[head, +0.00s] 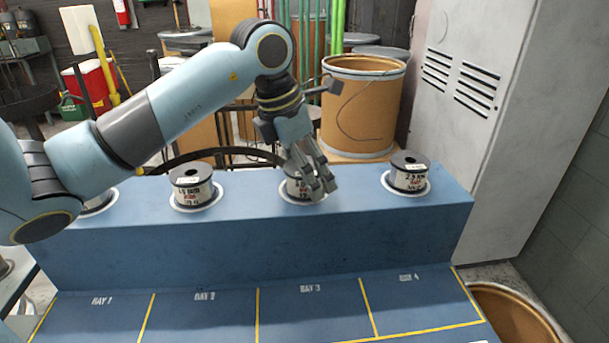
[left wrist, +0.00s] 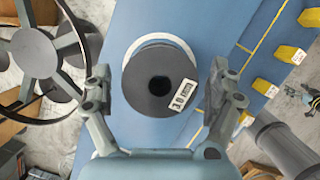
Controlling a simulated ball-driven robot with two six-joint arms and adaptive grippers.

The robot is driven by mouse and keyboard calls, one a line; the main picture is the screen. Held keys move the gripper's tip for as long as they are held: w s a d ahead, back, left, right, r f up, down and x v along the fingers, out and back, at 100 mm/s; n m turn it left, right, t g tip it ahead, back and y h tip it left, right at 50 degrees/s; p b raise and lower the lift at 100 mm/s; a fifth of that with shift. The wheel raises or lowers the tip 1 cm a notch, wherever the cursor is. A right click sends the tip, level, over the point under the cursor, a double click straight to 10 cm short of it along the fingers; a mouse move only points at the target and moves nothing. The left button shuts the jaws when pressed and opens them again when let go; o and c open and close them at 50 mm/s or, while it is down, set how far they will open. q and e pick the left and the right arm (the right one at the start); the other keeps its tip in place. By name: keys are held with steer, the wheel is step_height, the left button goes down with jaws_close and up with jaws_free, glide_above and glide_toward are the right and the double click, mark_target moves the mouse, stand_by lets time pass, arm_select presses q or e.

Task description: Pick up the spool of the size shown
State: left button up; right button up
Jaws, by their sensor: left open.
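Several wire spools with dark flanges and white labels stand on white rings on the blue raised shelf (head: 250,248). The rightmost spool (head: 408,173) reads about 2.5 mm, and another spool (head: 193,188) seems to read 1.5 mm. The far-left spool (head: 95,204) is mostly behind my arm. My left gripper (head: 321,182) is open over the third spool (head: 294,189) and partly hides it. In the left wrist view this spool (left wrist: 150,90) lies between the spread fingers, its label reading about 2.0 or 3.0 mm. I cannot tell whether they touch it.
Below the shelf is a blue surface marked BAY 1 (head: 102,301) through BAY 4 with yellow lines. A brown drum (head: 358,105) stands behind the shelf and a grey cabinet (head: 480,110) at right. Yellow blocks (left wrist: 292,54) and a dark spoked wheel (left wrist: 40,55) show in the left wrist view.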

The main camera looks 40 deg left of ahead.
arm_select(q)
steer(key=c, duration=1.6)
steer(key=shift+r, duration=0.15)
